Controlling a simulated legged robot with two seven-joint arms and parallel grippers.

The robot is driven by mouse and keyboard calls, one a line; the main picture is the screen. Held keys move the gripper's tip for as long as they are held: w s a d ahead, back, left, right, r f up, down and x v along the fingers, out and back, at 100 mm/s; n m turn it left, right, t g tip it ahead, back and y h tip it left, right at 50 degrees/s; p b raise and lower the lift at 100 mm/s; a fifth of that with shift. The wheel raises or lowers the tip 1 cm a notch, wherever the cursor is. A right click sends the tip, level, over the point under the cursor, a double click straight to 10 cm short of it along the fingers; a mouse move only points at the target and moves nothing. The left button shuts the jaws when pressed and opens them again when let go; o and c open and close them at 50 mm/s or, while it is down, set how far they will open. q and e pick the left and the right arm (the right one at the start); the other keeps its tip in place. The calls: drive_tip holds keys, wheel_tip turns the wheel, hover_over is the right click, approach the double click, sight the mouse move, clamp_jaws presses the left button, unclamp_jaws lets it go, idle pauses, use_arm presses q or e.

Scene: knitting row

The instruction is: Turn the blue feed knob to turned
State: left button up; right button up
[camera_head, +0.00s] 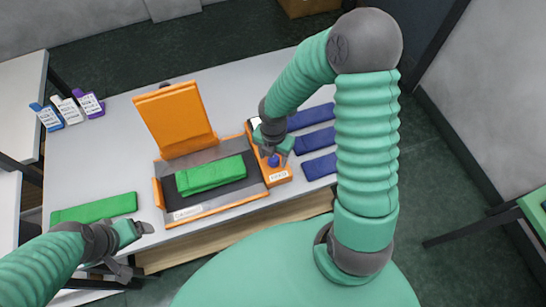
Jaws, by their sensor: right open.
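The blue feed knob (273,161) sits on the orange feed panel (279,178) at the right end of the machine. My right gripper (272,153) is open and just above the knob, with its fingertips around or very close to it. Whether the fingers touch the knob I cannot tell. The arm and wrist hide the back of the panel. My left gripper (136,248) is at the lower left, in front of the table edge, away from the machine. Its fingers appear apart and nothing shows between them.
A green folded piece (210,174) lies on the machine bed, with an orange lid (176,118) raised behind. Another green piece (95,208) lies at left. Several blue pieces (315,141) lie right of the panel. Labelled packets (68,110) stand at the far left.

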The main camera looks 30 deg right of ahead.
drive_tip(key=shift+f, duration=0.2)
drive_tip(key=shift+w, duration=0.1)
drive_tip(key=c, duration=0.4)
clamp_jaws()
